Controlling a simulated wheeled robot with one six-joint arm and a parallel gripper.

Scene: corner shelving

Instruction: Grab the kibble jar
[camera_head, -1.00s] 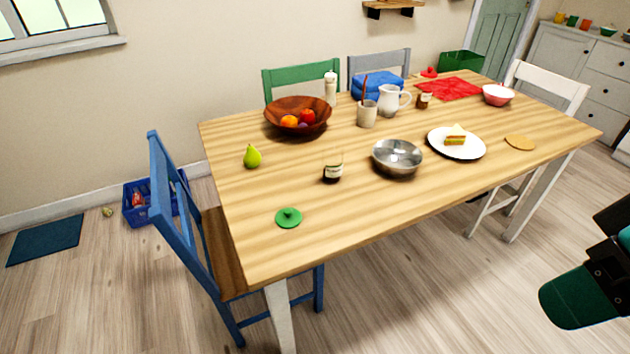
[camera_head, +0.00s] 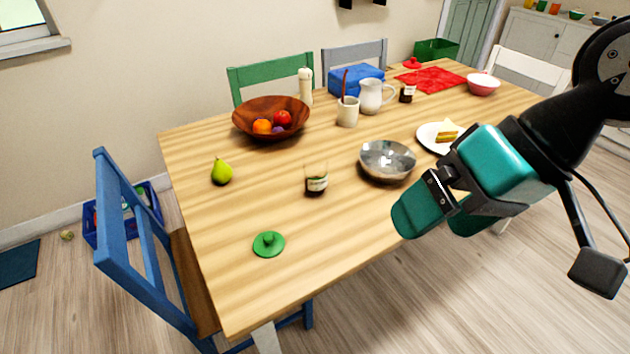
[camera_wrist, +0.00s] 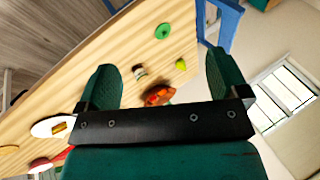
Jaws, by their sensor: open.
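A small glass jar (camera_head: 316,183) with dark contents and a pale label stands upright on the wooden table, left of the metal bowl. In the wrist view it shows small, between my fingers (camera_wrist: 138,71). A second small dark jar (camera_head: 407,94) stands farther back, beside the white jug. I cannot tell from the labels which one holds kibble. My gripper (camera_head: 440,214) is teal, open and empty. In the head view it appears right of the nearer jar and in front of the metal bowl, apart from both.
The table (camera_head: 215,262) also bears a metal bowl (camera_head: 387,160), a wooden fruit bowl (camera_head: 246,126), a pear (camera_head: 222,172), a green lid (camera_head: 268,244) and a sandwich plate (camera_head: 428,140). A blue chair (camera_head: 125,225) stands at its left end. The near tabletop is mostly clear.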

